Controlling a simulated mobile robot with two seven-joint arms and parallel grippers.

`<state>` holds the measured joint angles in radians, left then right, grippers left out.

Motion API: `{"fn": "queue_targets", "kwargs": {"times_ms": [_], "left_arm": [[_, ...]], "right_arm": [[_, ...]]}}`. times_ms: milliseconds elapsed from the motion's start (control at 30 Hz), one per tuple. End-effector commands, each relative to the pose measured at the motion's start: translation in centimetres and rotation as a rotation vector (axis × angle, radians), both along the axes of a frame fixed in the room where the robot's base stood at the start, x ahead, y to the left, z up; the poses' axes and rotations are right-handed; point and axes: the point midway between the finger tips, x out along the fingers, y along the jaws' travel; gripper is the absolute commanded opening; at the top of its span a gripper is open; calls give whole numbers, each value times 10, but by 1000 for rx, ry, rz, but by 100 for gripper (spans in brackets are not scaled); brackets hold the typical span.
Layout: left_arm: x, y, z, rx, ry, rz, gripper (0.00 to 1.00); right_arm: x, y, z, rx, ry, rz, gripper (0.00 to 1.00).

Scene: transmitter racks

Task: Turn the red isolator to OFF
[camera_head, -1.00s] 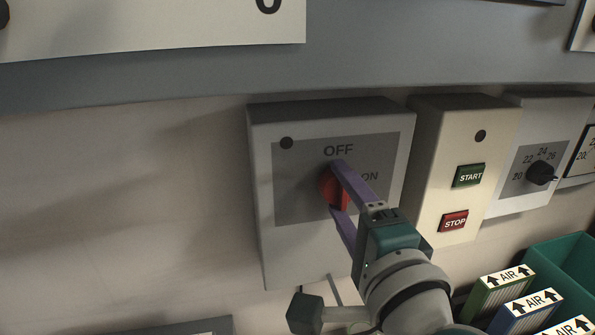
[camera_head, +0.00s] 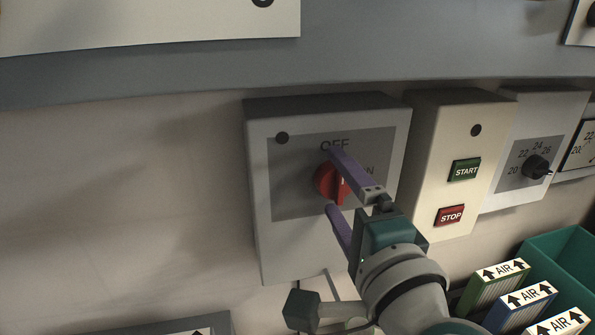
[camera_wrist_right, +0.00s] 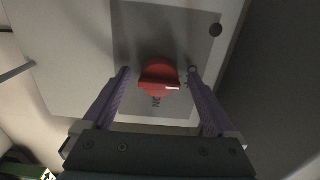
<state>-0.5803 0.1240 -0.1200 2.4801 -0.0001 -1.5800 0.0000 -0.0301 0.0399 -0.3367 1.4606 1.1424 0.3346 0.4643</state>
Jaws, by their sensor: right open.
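The red isolator (camera_head: 326,183) is a round rotary knob with a raised bar grip on a grey plate, on a pale wall box (camera_head: 257,215). OFF is printed above it and ON to its right, both partly covered by a finger. In the right wrist view the knob (camera_wrist_right: 158,78) shows a white mark on its bar, at the end toward the side where OFF lies. My right gripper (camera_head: 332,180) is open, its purple fingers on either side of the knob; gaps show between them and the knob in the wrist view. My left gripper is out of view.
A cream box with START (camera_head: 464,170) and STOP (camera_head: 450,215) buttons stands close right. Beyond it is a black dial (camera_head: 536,167). Several AIR-labelled filters (camera_head: 518,296) and a green bin (camera_head: 560,252) are lower right. The wall to the left is clear.

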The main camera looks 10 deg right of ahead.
Motion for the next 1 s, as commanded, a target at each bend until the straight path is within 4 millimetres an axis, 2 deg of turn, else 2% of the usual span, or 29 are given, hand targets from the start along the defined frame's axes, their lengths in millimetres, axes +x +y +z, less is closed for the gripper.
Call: {"fn": "queue_targets", "kwargs": {"times_ms": [167, 400, 600, 733, 1000], "left_arm": [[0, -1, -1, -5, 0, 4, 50], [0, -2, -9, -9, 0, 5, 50], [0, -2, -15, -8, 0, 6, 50], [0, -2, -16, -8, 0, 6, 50], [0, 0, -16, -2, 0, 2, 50]], "right_arm": [[-18, -1, -2, 1, 2, 0, 92], [-64, -3, -3, -1, 3, 0, 92], [-91, -3, -2, -2, 2, 1, 92], [-98, -3, -1, -2, 0, 1, 92], [-99, -3, 0, -2, 0, 1, 92]]}}
